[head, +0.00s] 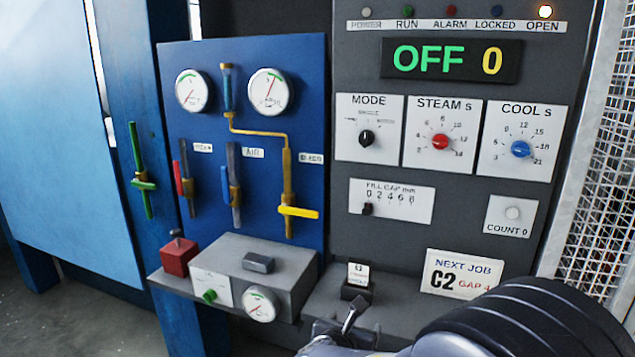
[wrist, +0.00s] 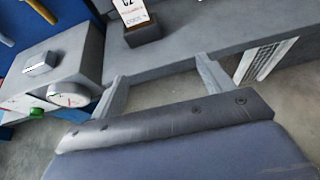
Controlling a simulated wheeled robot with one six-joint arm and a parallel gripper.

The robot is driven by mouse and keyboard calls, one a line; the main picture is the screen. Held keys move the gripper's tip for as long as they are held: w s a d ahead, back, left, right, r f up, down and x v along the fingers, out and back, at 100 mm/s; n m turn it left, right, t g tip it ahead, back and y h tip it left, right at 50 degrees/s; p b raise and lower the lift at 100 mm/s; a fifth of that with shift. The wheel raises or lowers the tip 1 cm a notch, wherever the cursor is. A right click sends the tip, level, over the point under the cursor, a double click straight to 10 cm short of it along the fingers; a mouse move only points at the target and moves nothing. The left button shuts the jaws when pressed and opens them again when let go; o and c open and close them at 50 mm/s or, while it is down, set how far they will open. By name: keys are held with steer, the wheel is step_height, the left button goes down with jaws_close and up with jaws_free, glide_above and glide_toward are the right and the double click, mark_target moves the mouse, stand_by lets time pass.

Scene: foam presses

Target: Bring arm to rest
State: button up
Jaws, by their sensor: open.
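My gripper (wrist: 162,68) shows in the wrist view with its two fingers wide apart and nothing between them. The fingertips overlap the grey ledge (wrist: 250,25) in the picture; I cannot tell whether they touch it. In the head view my arm enters from the bottom right. My gripper (head: 350,318) is partly visible there, below the small black block (head: 356,289) with a white tag. The same block stands on the ledge in the wrist view (wrist: 143,33), beyond the fingers.
The control panel (head: 455,220) reads OFF 0, with the OPEN lamp (head: 545,12) lit. A blue board (head: 300,100) carries gauges and valves. A grey box (head: 255,265) with a gauge juts out left of my gripper. A mesh guard (head: 605,170) stands right. Open floor lies below the ledge.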

steer(key=shift+d+f, duration=0.25)
steer(key=shift+f, duration=0.05)
steer(key=shift+d, duration=0.1)
